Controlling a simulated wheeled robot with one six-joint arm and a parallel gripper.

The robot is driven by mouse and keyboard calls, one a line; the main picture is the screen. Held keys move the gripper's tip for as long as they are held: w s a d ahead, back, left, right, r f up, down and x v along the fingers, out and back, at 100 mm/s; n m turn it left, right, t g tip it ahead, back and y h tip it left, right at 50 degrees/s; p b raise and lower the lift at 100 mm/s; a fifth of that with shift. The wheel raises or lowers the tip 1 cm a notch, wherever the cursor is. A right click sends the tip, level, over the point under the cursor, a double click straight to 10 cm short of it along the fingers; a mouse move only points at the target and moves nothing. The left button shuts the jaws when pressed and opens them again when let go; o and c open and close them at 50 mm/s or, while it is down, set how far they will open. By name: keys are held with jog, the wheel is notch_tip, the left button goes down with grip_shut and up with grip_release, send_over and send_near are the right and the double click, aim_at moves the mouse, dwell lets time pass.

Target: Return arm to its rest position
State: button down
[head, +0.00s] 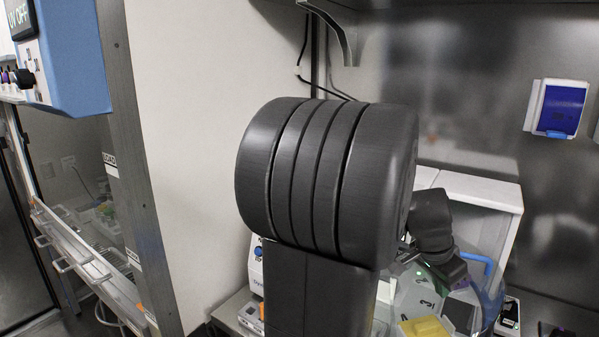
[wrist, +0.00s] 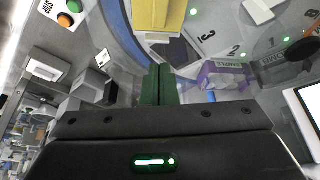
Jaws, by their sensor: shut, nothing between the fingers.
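My gripper (wrist: 158,84) is shut and empty in the wrist view, its two green fingers together. The fingertips point toward a yellow block (wrist: 160,14) at the top of the wrist view, with a dark panel (wrist: 178,52) just beneath it. I cannot tell the gap between them. In the head view my large dark arm link fills the middle. My gripper (head: 450,272) shows small behind it at the right, and its fingers are hard to make out. The yellow block (head: 425,328) also shows at the bottom edge.
A pale round station (wrist: 225,25) with numbered places lies around the yellow block. In the head view a white cabinet (head: 470,190) stands behind the arm, and a blue-and-white wall box (head: 558,107) hangs at right.

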aim_at(396, 310)
jog(key=shift+s+a, duration=0.1)
jog(key=shift+a, duration=0.4)
jog(key=a+m, duration=0.1)
jog(key=a, duration=0.1)
jog(key=a+m+g, duration=0.1)
jog(key=a+m, duration=0.1)
jog(key=a, duration=0.1)
jog(key=a+m, duration=0.1)
jog(key=a, duration=0.1)
jog(key=shift+a+m+g+p, duration=0.3)
jog(key=shift+a+g, duration=0.05)
jog(key=shift+g, duration=0.05)
jog(key=w+a+m+p, duration=0.1)
jog(key=a, duration=0.1)
jog(key=w+a+m+g+p, duration=0.1)
jog(key=a, duration=0.1)
jog(key=w+a+m+p, duration=0.1)
jog(key=a+m, duration=0.1)
jog(key=a, duration=0.1)
jog(key=shift+r+g, duration=0.1)
jog(key=shift+g, duration=0.2)
jog(key=shift+w+a+m+p, duration=0.25)
jog(key=shift+a+m+p, duration=0.05)
jog(key=shift+a+m, duration=0.2)
